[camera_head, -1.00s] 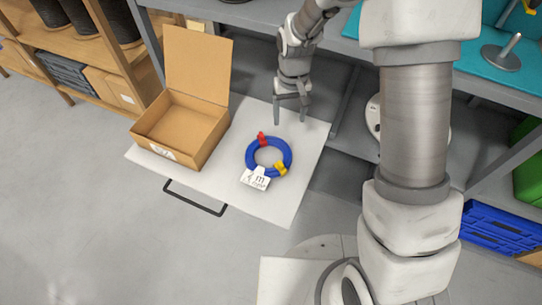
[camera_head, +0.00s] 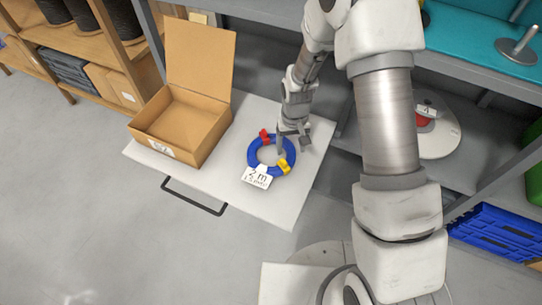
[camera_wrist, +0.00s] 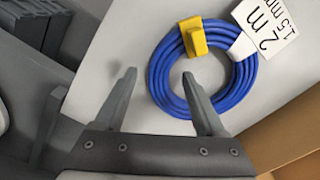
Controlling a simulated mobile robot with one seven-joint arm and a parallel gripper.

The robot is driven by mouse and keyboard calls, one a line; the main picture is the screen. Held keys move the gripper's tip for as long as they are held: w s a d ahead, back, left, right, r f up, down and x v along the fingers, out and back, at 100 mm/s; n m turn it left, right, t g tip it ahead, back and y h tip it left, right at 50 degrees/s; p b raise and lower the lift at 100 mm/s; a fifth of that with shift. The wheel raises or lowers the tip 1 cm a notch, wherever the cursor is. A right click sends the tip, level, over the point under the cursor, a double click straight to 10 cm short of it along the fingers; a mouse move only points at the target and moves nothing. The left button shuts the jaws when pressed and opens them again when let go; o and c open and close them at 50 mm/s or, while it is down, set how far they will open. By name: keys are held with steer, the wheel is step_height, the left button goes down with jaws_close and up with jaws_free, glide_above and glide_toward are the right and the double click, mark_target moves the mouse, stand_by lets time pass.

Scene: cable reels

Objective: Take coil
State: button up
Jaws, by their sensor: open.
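The coil (camera_head: 254,155) is a ring of blue cable lying flat on a white pull-out board (camera_head: 225,191). It has a red clip (camera_head: 265,135), a yellow clip (camera_head: 284,167) and a white tag (camera_head: 257,177) reading "2 m". My gripper (camera_head: 292,148) is open and empty over the right side of the coil. The red clip is not seen there.
An open cardboard box (camera_head: 180,130) with its lid up stands on the board, left of the coil. A black handle (camera_head: 195,207) sits at the board's front edge. A grey shelf unit surrounds the back and right. A blue crate (camera_head: 497,233) is at the right.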

steer(key=shift+f, duration=0.8)
steer(key=shift+c, duration=0.2)
jaws_close()
steer(key=shift+r, duration=0.1)
stand_by(0.5)
